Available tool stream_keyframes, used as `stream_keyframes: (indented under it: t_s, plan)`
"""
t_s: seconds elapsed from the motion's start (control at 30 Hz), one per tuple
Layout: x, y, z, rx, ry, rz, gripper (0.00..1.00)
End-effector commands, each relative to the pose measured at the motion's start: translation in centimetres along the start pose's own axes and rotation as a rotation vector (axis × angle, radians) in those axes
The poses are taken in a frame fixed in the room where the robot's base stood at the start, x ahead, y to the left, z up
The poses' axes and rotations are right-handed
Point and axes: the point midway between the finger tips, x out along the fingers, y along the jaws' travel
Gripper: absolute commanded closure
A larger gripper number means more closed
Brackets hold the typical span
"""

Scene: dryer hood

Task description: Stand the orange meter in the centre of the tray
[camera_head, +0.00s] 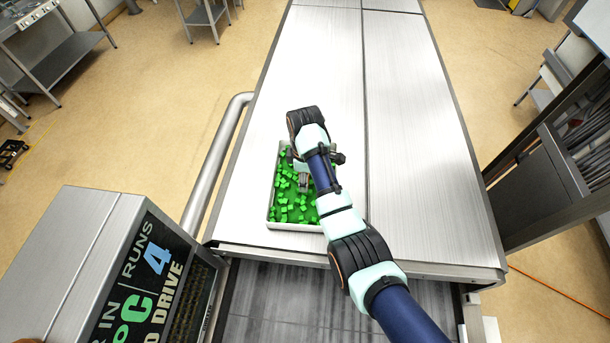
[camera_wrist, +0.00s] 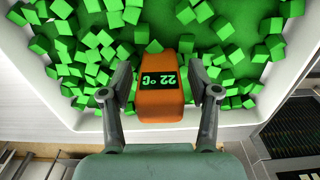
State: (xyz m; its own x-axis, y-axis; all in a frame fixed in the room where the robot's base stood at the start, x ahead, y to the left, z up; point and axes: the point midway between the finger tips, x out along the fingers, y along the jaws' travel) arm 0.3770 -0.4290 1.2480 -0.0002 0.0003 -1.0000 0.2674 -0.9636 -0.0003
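The orange meter (camera_wrist: 160,103) is in the wrist view, between the two fingers of my gripper (camera_wrist: 162,90). Its dark display shows green "22 °C", upside down in this view. A narrow gap shows between each finger and the meter's sides, so my gripper looks open around it. The white-rimmed tray (camera_head: 295,227) lies under my gripper (camera_head: 303,183) in the head view, where the meter is hidden. The tray's rim (camera_wrist: 300,80) also shows in the wrist view. Whether the meter touches the tray floor cannot be told.
Many green cubes (camera_head: 286,208) lie scattered over the tray's green floor, and cubes (camera_wrist: 75,65) crowd around the meter. The metal table (camera_head: 410,120) is clear beyond and right of the tray. A display box (camera_head: 100,250) stands at the lower left, beside a metal rail (camera_head: 215,160).

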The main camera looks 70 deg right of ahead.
Motion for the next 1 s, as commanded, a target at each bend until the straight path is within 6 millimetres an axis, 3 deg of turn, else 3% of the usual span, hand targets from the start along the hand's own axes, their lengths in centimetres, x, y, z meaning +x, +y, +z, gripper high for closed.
stream_keyframes:
  t_s: [0.27, 0.63, 1.0]
  plan:
    - [-0.2, 0.0, 0.0, 0.000, 0.000, 0.001, 0.36]
    - [-5.5, 0.1, -0.1, 0.000, 0.001, 0.002, 0.36]
    - [-5.8, 0.1, 0.0, 0.000, 0.001, 0.001, 0.36]
